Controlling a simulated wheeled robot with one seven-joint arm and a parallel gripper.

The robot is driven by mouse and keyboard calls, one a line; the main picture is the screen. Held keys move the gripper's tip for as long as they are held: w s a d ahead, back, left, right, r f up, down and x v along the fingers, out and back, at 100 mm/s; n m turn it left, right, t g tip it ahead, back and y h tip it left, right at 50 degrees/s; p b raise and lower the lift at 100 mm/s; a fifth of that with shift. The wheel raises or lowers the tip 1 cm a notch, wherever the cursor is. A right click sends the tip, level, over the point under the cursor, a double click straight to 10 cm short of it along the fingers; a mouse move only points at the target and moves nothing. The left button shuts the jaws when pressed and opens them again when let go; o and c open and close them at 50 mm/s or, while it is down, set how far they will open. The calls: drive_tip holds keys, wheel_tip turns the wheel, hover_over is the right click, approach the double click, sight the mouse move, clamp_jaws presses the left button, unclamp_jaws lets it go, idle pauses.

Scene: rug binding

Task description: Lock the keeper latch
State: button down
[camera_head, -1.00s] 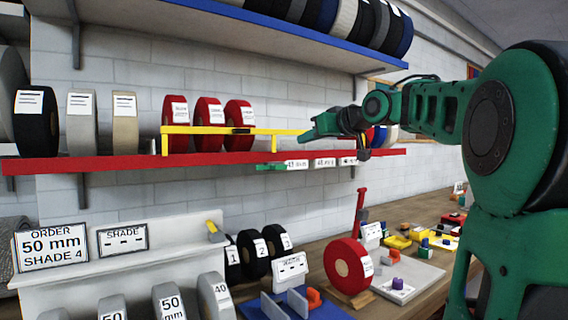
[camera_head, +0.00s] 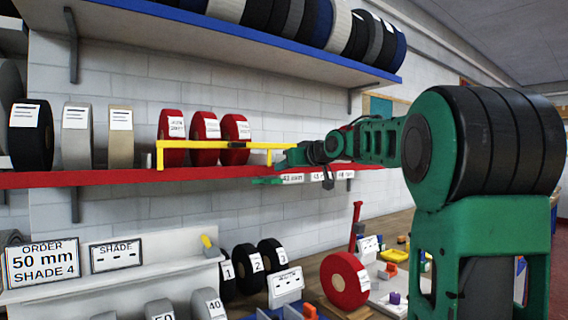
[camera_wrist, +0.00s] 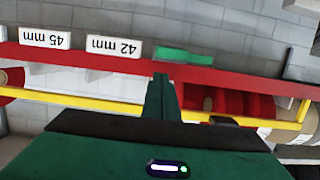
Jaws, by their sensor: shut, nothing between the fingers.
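A yellow keeper bar (camera_head: 200,145) runs across the front of three red rolls (camera_head: 205,133) on the red shelf. A black piece (camera_head: 236,145) sits on the bar. A green tab (camera_head: 267,181) is at the shelf's front edge, below the bar's right end; it also shows in the wrist view (camera_wrist: 184,56). I cannot tell which of these parts is the latch's lock. My gripper (camera_head: 280,165) is at the bar's right end, just above the green tab. In the wrist view my gripper (camera_wrist: 161,77) is shut and empty, its fingers overlapping the bar. Contact cannot be told.
The red shelf (camera_head: 110,178) carries size labels (camera_head: 292,179) right of the green tab. Black and pale rolls (camera_head: 76,135) stand at the left. A blue shelf (camera_head: 290,48) with rolls hangs above. Below are an order sign (camera_head: 42,262), numbered rolls and a crowded bench.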

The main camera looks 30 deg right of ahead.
drive_tip(key=shift+f, duration=1)
drive_tip(key=shift+a, duration=0.1)
drive_tip(key=shift+d+m, duration=0.2)
drive_tip(key=shift+m, duration=0.1)
drive_tip(key=shift+f, duration=0.1)
